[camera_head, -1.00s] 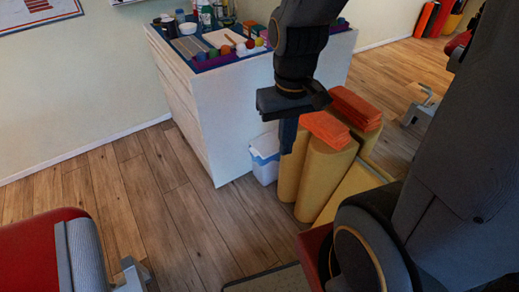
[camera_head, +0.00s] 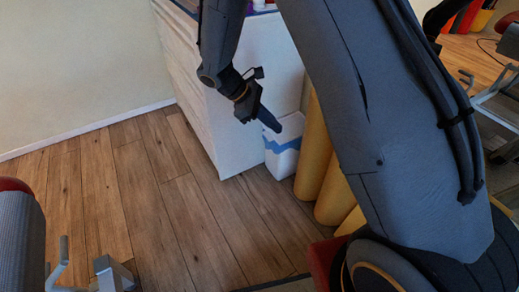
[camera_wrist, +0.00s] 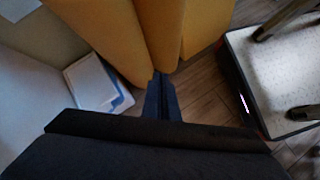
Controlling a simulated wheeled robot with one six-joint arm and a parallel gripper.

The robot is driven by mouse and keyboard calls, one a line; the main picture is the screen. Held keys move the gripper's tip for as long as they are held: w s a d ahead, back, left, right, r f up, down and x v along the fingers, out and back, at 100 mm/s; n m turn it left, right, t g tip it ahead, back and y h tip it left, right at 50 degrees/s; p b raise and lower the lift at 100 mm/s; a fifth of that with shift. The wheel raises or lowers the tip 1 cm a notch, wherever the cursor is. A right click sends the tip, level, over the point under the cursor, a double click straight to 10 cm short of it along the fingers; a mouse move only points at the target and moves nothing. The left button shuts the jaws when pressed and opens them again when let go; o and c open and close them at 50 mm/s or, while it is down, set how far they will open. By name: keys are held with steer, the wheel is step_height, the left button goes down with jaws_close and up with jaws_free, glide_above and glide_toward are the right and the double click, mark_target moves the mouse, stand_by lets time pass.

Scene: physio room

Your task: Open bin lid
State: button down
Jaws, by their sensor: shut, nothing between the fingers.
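The bin (camera_head: 283,158) is small and white with a blue band. It stands on the floor between the white cabinet and the yellow rolls. Its white lid (camera_wrist: 88,79) looks down in the wrist view, with a blue edge along the right side. My gripper (camera_head: 277,127) is shut and empty, pointing down and right in front of the bin's upper part in the head view. It hides some of the lid there. In the wrist view the closed fingers (camera_wrist: 161,80) are right of the bin, apart from it in the picture. Whether they touch the bin is unclear.
The white cabinet (camera_head: 225,125) is close on the bin's left. Yellow rolls (camera_head: 314,150) stand close on its right, and also fill the top of the wrist view (camera_wrist: 115,35). Wooden floor (camera_head: 150,200) is clear in front. A grey-metal frame (camera_head: 110,272) is at lower left.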

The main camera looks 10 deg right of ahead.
steer(key=w+a+f+n+t+h+b, duration=0.35)
steer(key=w+f+b, duration=0.5)
steer(key=f, duration=0.55)
steer(key=w+a+f+n+t+h+b, duration=0.2)
steer(key=w+a+f+n+b, duration=0.4)
steer(key=w+f, duration=0.55)
steer(key=w+d+f+b, duration=0.1)
steer(key=d+b, duration=0.5)
steer(key=d, duration=0.4)
steer(key=shift+m, duration=0.45)
steer(key=shift+r, duration=0.15)
